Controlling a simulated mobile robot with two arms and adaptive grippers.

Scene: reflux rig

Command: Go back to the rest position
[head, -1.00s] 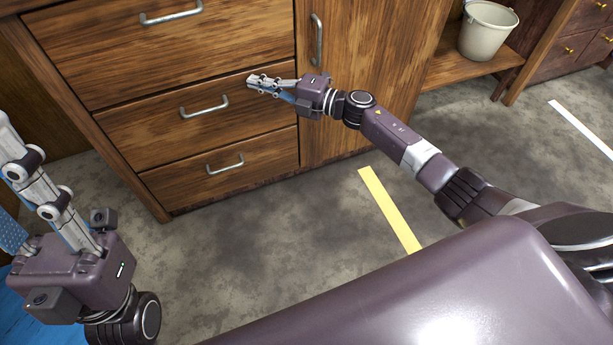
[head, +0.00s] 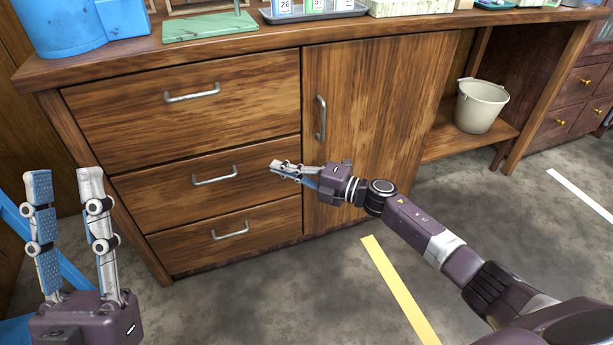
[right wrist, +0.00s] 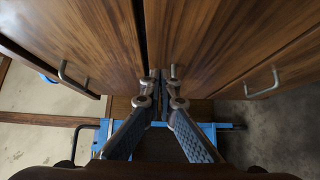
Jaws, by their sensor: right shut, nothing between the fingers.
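My right gripper (head: 277,167) reaches in from the right and hangs in front of the wooden cabinet, around the middle drawer and the left edge of the door. Its fingers are together with nothing between them. In the right wrist view the fingertips (right wrist: 160,82) meet near the centre. My left gripper (head: 66,180) stands at the lower left with its fingers pointing up, spread apart and empty. It is apart from the cabinet.
The cabinet has drawers with metal handles (head: 192,93) and a door with an upright handle (head: 321,117). A bucket (head: 481,105) stands on a low shelf at right. On the worktop are a blue container (head: 85,25), a green board (head: 210,27) and a tray (head: 315,14). Floor in front is clear.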

